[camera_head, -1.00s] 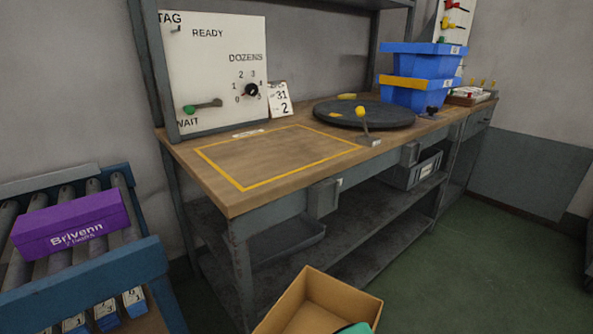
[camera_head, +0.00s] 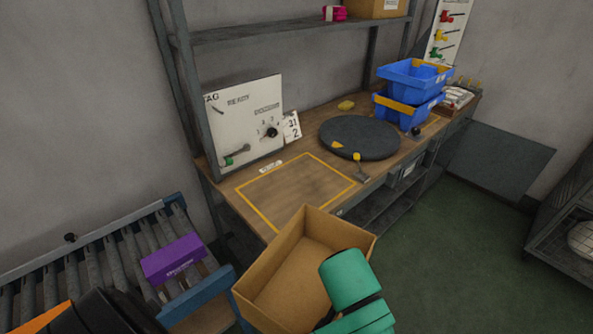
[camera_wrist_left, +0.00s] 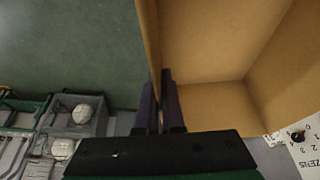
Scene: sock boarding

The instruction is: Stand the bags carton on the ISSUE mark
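An open, empty-looking brown carton (camera_head: 300,270), which I take as the bags carton, is tilted in front of the bench in the head view. In the left wrist view its wall and inside (camera_wrist_left: 215,40) fill the upper right. My left gripper (camera_wrist_left: 160,85) has its fingers on both sides of one carton wall, close together on it. In the head view its teal body (camera_head: 348,280) covers the carton's near right side and hides the fingers. A yellow-outlined rectangle (camera_head: 296,190) on the bench is bare; its small label (camera_head: 271,166) is unreadable. My right gripper is not seen.
A round dark turntable (camera_head: 360,138) and a small yellow-knobbed lever (camera_head: 360,168) stand right of the rectangle. Blue bins (camera_head: 410,90) are behind them. A control board (camera_head: 243,125) stands at the back left. A purple box (camera_head: 172,258) lies on the roller conveyor (camera_head: 125,262).

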